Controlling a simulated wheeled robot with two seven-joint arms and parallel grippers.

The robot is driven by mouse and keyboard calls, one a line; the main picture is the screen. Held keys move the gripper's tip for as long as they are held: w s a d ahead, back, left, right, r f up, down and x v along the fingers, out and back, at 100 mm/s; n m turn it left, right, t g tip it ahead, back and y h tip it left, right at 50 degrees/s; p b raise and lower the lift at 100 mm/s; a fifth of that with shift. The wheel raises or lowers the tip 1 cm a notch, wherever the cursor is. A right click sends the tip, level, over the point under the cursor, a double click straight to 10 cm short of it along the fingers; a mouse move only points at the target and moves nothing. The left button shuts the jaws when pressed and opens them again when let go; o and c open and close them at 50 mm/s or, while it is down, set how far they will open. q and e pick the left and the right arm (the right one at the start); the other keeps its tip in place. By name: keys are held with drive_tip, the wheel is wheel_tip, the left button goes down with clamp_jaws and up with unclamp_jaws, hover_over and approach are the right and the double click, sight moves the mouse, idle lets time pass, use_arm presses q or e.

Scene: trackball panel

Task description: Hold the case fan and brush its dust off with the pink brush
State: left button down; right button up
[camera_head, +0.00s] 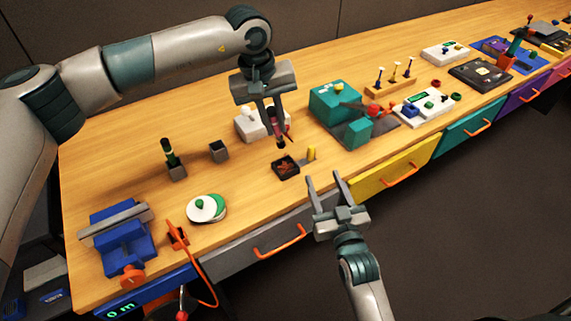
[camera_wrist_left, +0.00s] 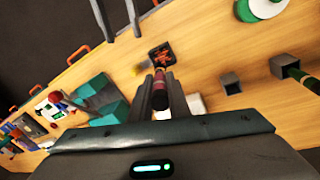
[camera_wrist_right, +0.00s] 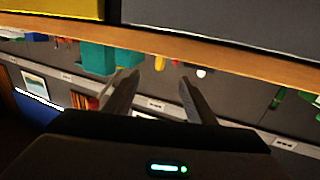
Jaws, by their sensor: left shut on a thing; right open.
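The case fan (camera_head: 285,165) is a small dark square with reddish marks, lying on the bench near its front edge. It also shows in the left wrist view (camera_wrist_left: 161,54). My left gripper (camera_head: 276,125) points down, shut on the pink brush (camera_wrist_left: 160,82). The brush hangs tip down just above and behind the fan; I cannot tell whether the tip touches it. My right gripper (camera_head: 323,179) is open and empty, in front of the bench edge, to the right of the fan and apart from it. The right wrist view shows nothing between its fingers (camera_wrist_right: 158,85).
A yellow peg (camera_head: 311,153) stands right beside the fan. An empty grey holder (camera_head: 219,151) and a green-handled tool (camera_head: 170,154) in a holder stand left. A white box (camera_head: 247,126) is behind; a teal machine (camera_head: 335,103) is right. Bare wood lies left of the fan.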

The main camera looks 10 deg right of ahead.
sight(274, 108)
use_arm(q)
drive_tip(key=shift+p+v, duration=0.85)
drive_tip(key=shift+v, duration=0.05)
use_arm(e)
drive_tip(key=shift+s+d, duration=0.15)
drive_tip(key=shift+s, duration=2.8)
use_arm(q)
drive_tip(key=shift+d, duration=0.15)
use_arm(e)
drive_tip(key=shift+r, duration=0.1)
use_arm(q)
drive_tip(key=p+v, duration=0.4)
drive_tip(key=shift+w+d+r, duration=0.2)
drive_tip(key=shift+d+r, duration=0.1)
drive_tip(key=shift+d, duration=0.1)
use_arm(e)
wheel_tip(274, 108, up, 4)
drive_tip(key=shift+f, duration=0.1)
